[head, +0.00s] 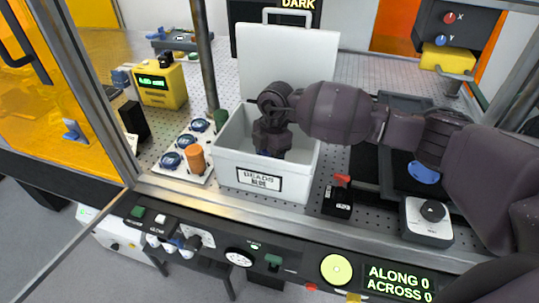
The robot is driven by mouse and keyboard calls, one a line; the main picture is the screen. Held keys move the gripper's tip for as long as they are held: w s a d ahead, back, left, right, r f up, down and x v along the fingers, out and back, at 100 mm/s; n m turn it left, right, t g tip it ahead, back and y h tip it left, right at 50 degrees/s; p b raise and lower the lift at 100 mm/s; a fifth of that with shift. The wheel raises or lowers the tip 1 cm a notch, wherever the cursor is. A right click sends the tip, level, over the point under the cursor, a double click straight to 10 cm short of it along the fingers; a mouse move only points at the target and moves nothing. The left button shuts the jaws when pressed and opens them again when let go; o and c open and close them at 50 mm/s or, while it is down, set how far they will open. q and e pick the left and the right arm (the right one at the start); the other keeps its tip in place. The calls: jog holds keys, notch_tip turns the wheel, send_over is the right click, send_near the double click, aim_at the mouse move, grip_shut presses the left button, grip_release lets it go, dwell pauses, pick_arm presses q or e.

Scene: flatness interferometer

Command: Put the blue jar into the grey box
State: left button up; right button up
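The grey box (229,162) stands open on the perforated plate, its pale lid (290,62) raised at the back and a "BEADS BLUE" label on its front. My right arm reaches in from the right, and my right gripper (268,150) points down inside the box. A small dark blue patch, possibly the blue jar (266,154), shows at its fingertips, low behind the front wall. The fingertips are mostly hidden, so I cannot tell whether they grip it. My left gripper is not in view.
Left of the box, a white board (198,178) carries an orange jar (195,158), a green jar (221,118) and blue-ringed round places. A metal post (205,60) rises behind it. A yellow meter (160,86) stands farther left. A black block with a red switch (338,200) is right.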

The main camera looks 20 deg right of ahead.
jog(key=shift+s+f, duration=0.3)
jog(key=shift+f, duration=0.35)
jog(key=o, duration=0.7)
jog(key=shift+c, duration=0.2)
jog(key=o, duration=0.4)
jog(key=shift+w+a+f, duration=0.1)
jog(key=shift+f, duration=0.05)
jog(key=shift+c, duration=0.2)
jog(key=r, duration=0.4)
jog(key=d+r, duration=0.1)
jog(key=r, duration=0.4)
jog(key=w+r, duration=0.1)
jog(key=r, duration=0.3)
jog(key=shift+d+r, duration=0.3)
jog(key=shift+r, duration=0.05)
